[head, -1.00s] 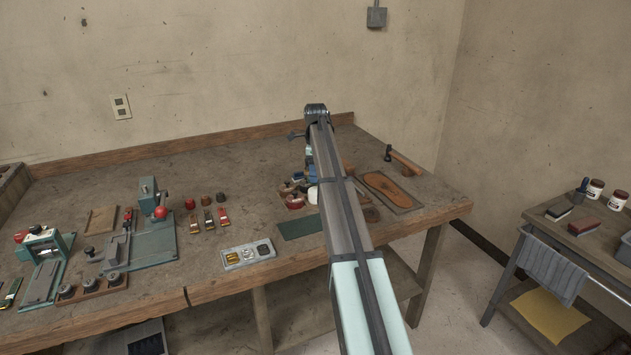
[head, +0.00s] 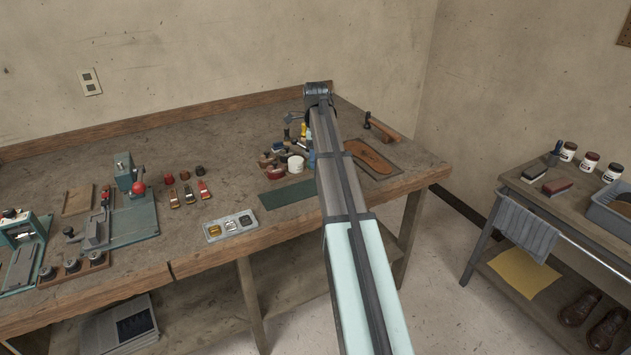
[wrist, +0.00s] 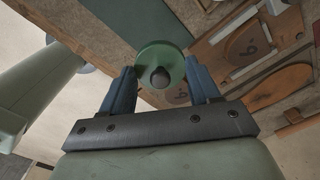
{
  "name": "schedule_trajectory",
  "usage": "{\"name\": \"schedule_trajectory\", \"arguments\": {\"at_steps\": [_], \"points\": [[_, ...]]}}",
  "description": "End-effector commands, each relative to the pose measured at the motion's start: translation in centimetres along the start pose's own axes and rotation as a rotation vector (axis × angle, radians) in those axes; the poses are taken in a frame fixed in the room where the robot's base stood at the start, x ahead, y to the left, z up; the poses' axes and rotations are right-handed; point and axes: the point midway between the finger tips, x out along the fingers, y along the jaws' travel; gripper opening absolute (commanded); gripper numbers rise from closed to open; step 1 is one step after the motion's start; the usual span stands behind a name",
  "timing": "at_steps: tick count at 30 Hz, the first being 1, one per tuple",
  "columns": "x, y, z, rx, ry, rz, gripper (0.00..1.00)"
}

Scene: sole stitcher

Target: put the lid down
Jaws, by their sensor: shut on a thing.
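A round green lid (wrist: 160,58) with a dark knob at its middle shows in the wrist view. My gripper (wrist: 162,85) is shut on it, with one blue-grey finger on each side. The lid is above the bench's front edge area in that view, and its height over the surface cannot be told.
The wooden bench (head: 110,235) carries a green mat (head: 287,194), a white jar (head: 295,164), small pots, a sole board (head: 374,162) and a green press (head: 125,180). A side cart (head: 585,205) with jars and brushes stands at the right.

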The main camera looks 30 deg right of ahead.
Motion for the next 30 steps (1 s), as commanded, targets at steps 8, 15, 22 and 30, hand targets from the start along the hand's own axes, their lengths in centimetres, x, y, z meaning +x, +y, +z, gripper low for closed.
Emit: {"name": "schedule_trajectory", "arguments": {"at_steps": [8, 15, 22, 30], "points": [[4.3, 0.0, 0.0, 0.000, 0.000, 0.001, 0.33], [6.1, -0.1, 0.0, 0.000, 0.000, 0.001, 0.33], [8.7, -0.1, 0.1, 0.000, 0.000, 0.001, 0.33], [8.8, -0.1, 0.1, 0.000, 0.000, 0.000, 0.33]]}}
